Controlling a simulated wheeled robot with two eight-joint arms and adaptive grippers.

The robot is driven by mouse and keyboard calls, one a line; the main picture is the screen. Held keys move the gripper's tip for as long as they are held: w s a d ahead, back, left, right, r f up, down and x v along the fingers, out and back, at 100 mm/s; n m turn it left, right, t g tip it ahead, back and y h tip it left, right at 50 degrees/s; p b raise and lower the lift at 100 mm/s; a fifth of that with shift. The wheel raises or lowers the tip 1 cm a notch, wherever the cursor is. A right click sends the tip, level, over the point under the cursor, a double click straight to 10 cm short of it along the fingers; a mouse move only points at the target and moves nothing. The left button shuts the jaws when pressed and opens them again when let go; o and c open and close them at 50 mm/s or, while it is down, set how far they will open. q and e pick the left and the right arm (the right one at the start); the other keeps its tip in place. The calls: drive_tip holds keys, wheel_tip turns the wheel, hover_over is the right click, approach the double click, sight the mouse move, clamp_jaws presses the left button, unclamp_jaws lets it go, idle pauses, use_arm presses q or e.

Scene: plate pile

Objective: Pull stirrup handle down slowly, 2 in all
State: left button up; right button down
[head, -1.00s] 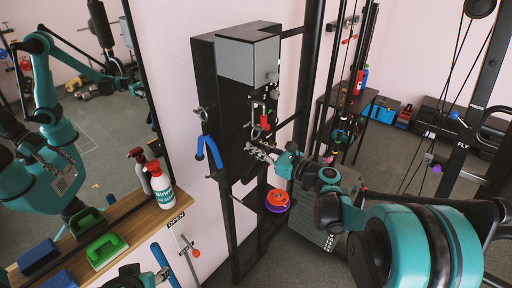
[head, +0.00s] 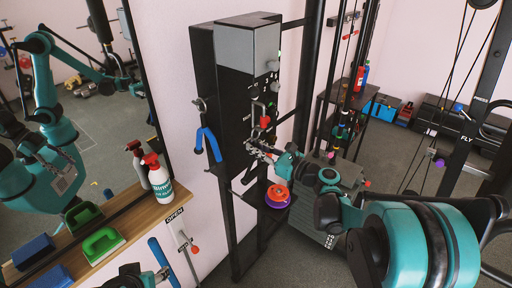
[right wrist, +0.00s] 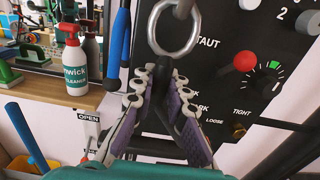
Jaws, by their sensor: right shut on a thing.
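A black stirrup handle (right wrist: 160,105) shows in the right wrist view, its two sides spreading like an upside-down V below a large metal ring (right wrist: 174,28). My right gripper (right wrist: 158,118) is shut on it, with purple-padded fingers at its two sides. The handle's lower part is hidden by the gripper.
A red knob (right wrist: 246,61) and a green-marked dial (right wrist: 265,82) are on the panel near my gripper. A blue padded handle (head: 208,143) sticks out left of the machine. A wooden shelf (head: 150,212) holds a spray bottle (head: 159,178). An orange-purple disc (head: 278,196) is below my right wrist.

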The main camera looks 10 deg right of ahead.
sight(256, 169)
drive_tip(key=shift+f+b, duration=0.3)
drive_tip(key=shift+f, duration=0.45)
drive_tip(key=shift+f+b, duration=1)
drive_tip(key=shift+f, duration=0.2)
drive_tip(key=shift+f+b, duration=1)
drive_tip(key=shift+f, duration=0.15)
drive_tip(key=shift+f+b, duration=1)
drive_tip(key=shift+f, duration=0.25)
